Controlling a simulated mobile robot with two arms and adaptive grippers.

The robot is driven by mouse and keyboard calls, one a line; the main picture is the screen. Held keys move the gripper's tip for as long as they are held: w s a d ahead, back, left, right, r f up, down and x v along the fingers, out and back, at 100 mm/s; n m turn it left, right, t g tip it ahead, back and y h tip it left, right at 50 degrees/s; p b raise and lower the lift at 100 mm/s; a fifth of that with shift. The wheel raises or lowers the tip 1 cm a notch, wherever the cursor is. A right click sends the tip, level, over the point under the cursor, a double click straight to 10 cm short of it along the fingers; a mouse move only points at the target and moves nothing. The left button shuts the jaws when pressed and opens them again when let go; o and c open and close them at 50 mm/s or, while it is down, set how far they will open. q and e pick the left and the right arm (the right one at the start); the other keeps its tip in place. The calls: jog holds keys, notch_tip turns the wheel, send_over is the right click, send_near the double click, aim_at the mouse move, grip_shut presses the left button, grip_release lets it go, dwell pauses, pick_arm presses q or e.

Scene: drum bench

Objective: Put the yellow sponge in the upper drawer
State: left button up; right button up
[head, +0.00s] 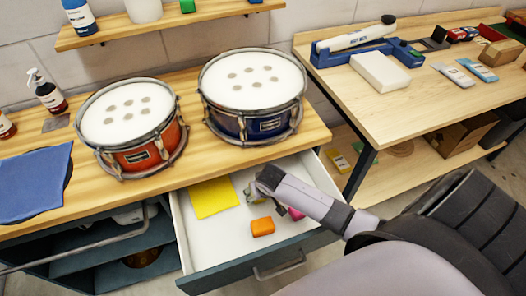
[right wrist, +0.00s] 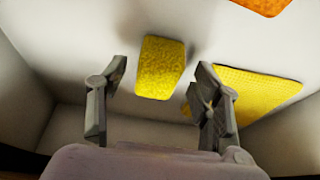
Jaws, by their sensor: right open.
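The upper drawer (head: 185,240) is pulled open below the bench top. My right gripper (head: 254,190) reaches into it from the right. In the right wrist view the gripper (right wrist: 158,95) is open, its fingers spread apart. The yellow sponge (right wrist: 160,68) is inside the white drawer, ahead of the gap between the fingertips, with neither finger closed on it. In the head view the gripper largely hides the sponge. My left gripper is not in view.
A flat yellow cloth (head: 212,197) lies at the drawer's left, with an orange block (head: 262,227) near its front and a pink item (head: 296,214) by my arm. A red drum (head: 140,155) and a blue drum (head: 262,125) stand on the bench above.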

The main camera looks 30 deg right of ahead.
jog(key=v, duration=1)
